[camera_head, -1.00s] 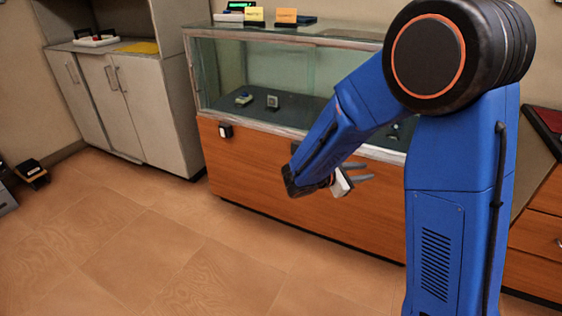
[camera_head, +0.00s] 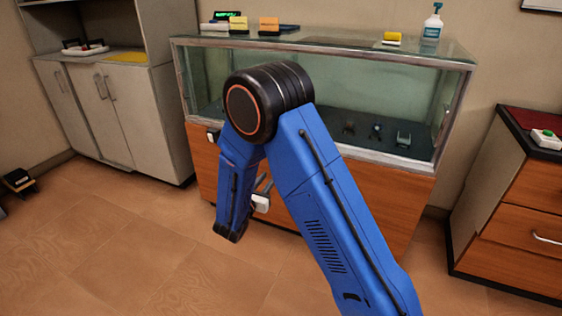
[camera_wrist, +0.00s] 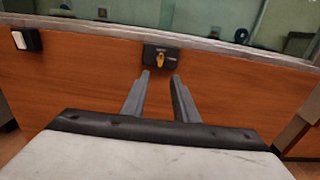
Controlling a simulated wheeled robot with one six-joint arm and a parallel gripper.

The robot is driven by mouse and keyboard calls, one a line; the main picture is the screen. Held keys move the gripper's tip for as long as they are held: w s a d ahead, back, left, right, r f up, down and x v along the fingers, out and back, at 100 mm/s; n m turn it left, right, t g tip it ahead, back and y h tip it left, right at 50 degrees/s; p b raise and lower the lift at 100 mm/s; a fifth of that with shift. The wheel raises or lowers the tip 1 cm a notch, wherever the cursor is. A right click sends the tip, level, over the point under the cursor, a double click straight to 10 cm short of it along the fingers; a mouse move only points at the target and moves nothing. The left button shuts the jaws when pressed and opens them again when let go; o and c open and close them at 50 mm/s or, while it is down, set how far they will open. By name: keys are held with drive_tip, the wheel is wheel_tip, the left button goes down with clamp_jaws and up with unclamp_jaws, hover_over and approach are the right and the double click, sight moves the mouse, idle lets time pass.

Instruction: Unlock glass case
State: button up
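The glass case (camera_head: 290,45) has glass upper walls over an orange wooden front, with several small items inside. In the wrist view, a dark lock plate (camera_wrist: 174,64) with a brass-coloured key or knob (camera_wrist: 160,60) sits high on the wooden front (camera_wrist: 80,80), just under the pale rim. My gripper (camera_wrist: 161,76) is open and empty, its two fingers apart and pointing toward the lock, slightly below it. I see no contact. In the head view my gripper (camera_head: 266,186) is in front of the case, partly behind my arm, and the lock is hidden.
A small black-and-white box (camera_wrist: 26,40) is fixed on the front left of the lock. A spray bottle (camera_head: 432,22) and several small items stand on the case. A drawer cabinet (camera_head: 515,205) is at right, a pale cabinet (camera_head: 110,105) at left.

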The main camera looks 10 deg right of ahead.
drive_tip(key=x, duration=1.5)
drive_tip(key=shift+d, duration=0.1)
clamp_jaws()
